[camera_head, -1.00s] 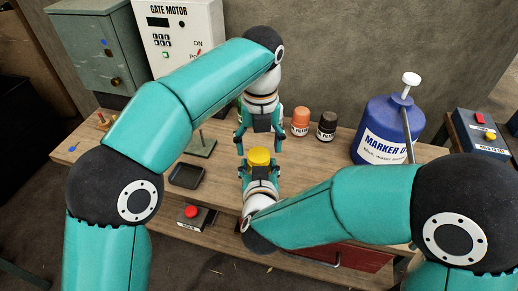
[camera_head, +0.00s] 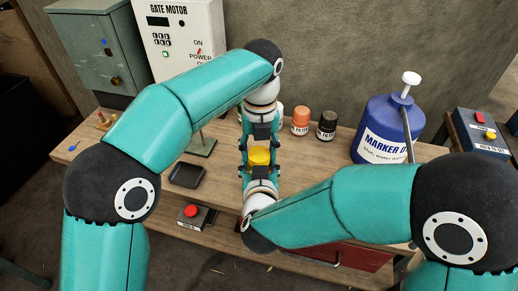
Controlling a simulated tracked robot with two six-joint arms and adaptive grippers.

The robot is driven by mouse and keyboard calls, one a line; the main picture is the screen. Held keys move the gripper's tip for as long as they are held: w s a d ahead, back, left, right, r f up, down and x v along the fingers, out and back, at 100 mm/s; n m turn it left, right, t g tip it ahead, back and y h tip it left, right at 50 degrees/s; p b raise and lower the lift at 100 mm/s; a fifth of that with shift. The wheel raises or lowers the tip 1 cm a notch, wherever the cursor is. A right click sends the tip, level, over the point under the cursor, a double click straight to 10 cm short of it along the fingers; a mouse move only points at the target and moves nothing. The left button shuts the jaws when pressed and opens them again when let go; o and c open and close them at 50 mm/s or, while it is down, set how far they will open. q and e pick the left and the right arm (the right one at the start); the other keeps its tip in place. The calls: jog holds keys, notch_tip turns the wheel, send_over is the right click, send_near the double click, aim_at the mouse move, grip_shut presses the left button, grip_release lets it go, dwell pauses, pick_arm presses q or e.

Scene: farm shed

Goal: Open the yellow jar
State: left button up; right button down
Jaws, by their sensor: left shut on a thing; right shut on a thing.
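The yellow jar (camera_head: 259,157) stands between my two grippers over the middle of the wooden bench; its yellow lid faces up, and its body is mostly hidden. My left gripper (camera_head: 260,148) comes down from behind and is shut on the lid of the yellow jar. My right gripper (camera_head: 260,168) comes from the front and is shut on the yellow jar, lower down. Whether the jar touches the bench is hidden by the grippers.
A blue marker-dye container (camera_head: 385,130) with a pump is at right. A black tray (camera_head: 187,175) lies left, above a red-button box (camera_head: 192,212). A gate motor cabinet (camera_head: 180,40) stands behind.

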pick_arm(q)
jog(key=n, duration=2)
jog(key=shift+n, duration=0.4)
jog(key=n, duration=0.6)
jog(key=shift+r, duration=0.1)
jog(key=n, duration=0.6)
jog(key=shift+n, duration=0.3)
jog(key=n, duration=0.4)
jog(key=shift+w, duration=0.1)
jog(key=n, duration=0.4)
jog(key=shift+n, duration=0.4)
jog(key=n, duration=1.1)
jog(key=shift+n, duration=0.3)
jog(key=shift+r, duration=0.25)
